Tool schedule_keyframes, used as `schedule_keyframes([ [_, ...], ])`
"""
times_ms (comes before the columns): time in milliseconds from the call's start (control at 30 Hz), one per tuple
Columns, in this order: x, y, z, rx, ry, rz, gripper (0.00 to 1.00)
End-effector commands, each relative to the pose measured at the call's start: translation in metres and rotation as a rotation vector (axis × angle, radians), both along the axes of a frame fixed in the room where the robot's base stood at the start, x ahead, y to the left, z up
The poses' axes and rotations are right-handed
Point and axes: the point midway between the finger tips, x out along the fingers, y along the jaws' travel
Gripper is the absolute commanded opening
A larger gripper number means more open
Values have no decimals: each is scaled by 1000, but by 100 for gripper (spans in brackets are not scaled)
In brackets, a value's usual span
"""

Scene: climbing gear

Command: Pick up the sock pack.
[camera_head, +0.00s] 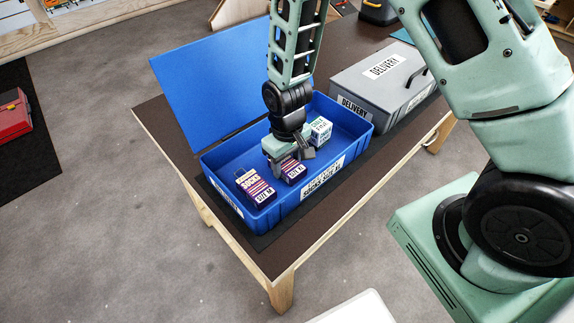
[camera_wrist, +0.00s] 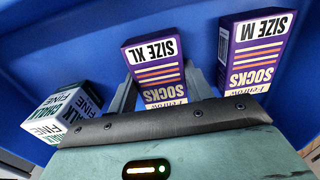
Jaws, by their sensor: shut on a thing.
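A purple sock pack with orange stripes and a SIZE XL label (camera_wrist: 157,72) stands between my gripper's fingers. It also shows in the head view (camera_head: 293,172), partly hidden under my gripper (camera_head: 290,155). My gripper is shut on this pack, inside the blue bin (camera_head: 225,153). I cannot tell whether the pack still touches the bin floor. A second purple sock pack (camera_head: 255,187) is apart from it, to the left in the head view. In the wrist view this pack reads SIZE M (camera_wrist: 257,50) and is on the right.
A white and green chalk box (camera_head: 320,131) is in the bin, on the other side of my gripper. The bin's blue lid (camera_head: 210,85) stands open behind. A closed grey DELIVERY box (camera_head: 380,80) is to the right on the dark tabletop (camera_head: 160,125).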

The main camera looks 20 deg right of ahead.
Motion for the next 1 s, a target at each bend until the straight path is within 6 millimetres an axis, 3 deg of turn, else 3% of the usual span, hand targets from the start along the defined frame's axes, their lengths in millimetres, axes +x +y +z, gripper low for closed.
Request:
schedule_keyframes([
  [333,1,0,13,1,-4,0,27],
  [733,1,0,80,1,-4,0,27],
  [1000,0,0,100,0,0,0,27],
])
